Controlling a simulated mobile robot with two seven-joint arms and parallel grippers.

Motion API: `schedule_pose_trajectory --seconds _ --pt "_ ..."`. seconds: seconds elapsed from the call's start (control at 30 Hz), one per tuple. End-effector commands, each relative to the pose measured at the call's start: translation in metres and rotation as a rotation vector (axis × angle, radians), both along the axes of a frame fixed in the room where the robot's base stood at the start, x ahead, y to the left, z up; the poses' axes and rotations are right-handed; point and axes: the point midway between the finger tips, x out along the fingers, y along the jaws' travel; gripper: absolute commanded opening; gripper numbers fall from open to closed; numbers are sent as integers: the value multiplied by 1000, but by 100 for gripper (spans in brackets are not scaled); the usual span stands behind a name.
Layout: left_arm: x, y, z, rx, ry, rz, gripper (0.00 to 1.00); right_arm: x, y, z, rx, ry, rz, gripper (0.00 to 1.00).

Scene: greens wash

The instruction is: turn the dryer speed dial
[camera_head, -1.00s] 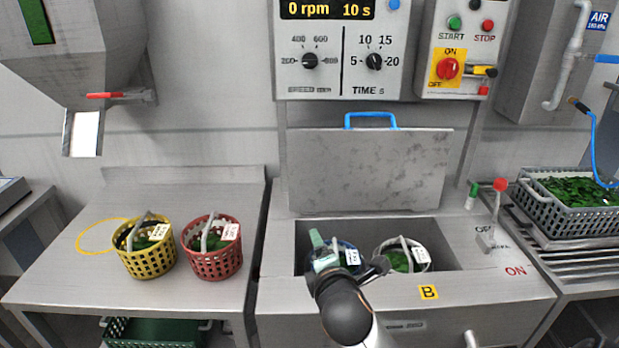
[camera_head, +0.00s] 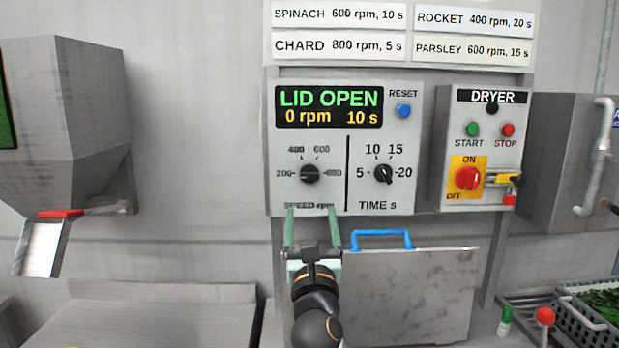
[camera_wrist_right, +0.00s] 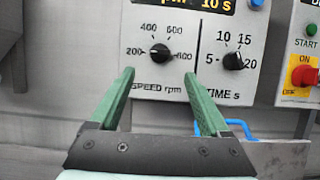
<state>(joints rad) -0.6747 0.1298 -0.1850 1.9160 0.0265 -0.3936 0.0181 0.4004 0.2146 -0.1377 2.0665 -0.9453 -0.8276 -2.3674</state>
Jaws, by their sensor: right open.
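The speed dial (camera_head: 310,173) is a black knob on the left half of the dryer's control panel, below the display. It also shows in the right wrist view (camera_wrist_right: 160,52). Its scale runs 200, 400, 600, 800; its pale mark seems to face left, towards 200. My right gripper (camera_head: 312,213) is open and empty, just below the dial in the head view. In the right wrist view its green fingers (camera_wrist_right: 160,78) stand apart, one on each side below the dial, not touching it. My left gripper is out of view.
The time dial (camera_head: 384,173) sits right of the speed dial. The display (camera_head: 329,106) reads LID OPEN, 0 rpm, 10 s. The raised lid (camera_head: 410,295) with a blue handle (camera_head: 380,238) stands below the panel. A switch box (camera_head: 487,150) is at right. Recipe labels hang above.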

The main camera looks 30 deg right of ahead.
Motion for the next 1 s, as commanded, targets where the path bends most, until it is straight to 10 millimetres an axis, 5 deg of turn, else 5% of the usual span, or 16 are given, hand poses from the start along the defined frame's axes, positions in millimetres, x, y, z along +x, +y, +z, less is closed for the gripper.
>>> schedule_pose_trajectory --seconds 0.5,1.0 --pt "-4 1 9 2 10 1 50 74 -46 37 5 -1 0 80" --pt "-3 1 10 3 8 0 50 93 -57 45 4 -1 2 80"
